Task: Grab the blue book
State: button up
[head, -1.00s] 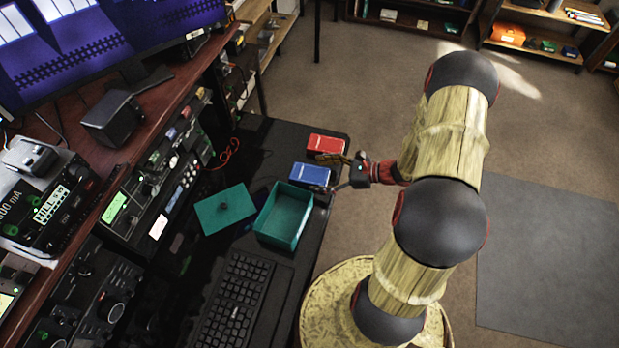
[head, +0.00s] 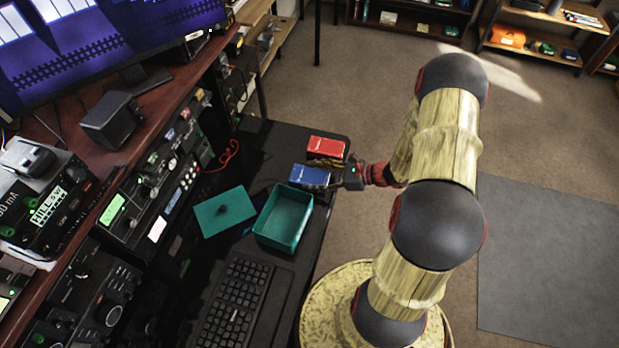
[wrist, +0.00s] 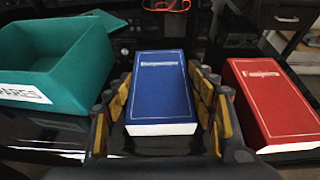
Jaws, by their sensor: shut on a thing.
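The blue book (head: 311,175) lies on the black desk, between the red book and the teal open box. In the wrist view the blue book (wrist: 160,92) lies between the yellow-padded fingers of my gripper (wrist: 163,112), its white page edge toward the camera. My gripper (head: 330,176) reaches in from the right and is shut on the blue book, one finger along each side. In the head view the fingers are small and partly hidden by the books. The book appears to rest on the desk.
The red book (head: 326,147) lies close beside my gripper, right of it in the wrist view (wrist: 272,100). The teal box (head: 283,219), its lid (head: 225,211) and a keyboard (head: 240,302) share the desk. Radio gear (head: 150,190) lines the left.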

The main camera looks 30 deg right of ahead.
jog(key=c, duration=0.5)
jog(key=shift+r, duration=0.15)
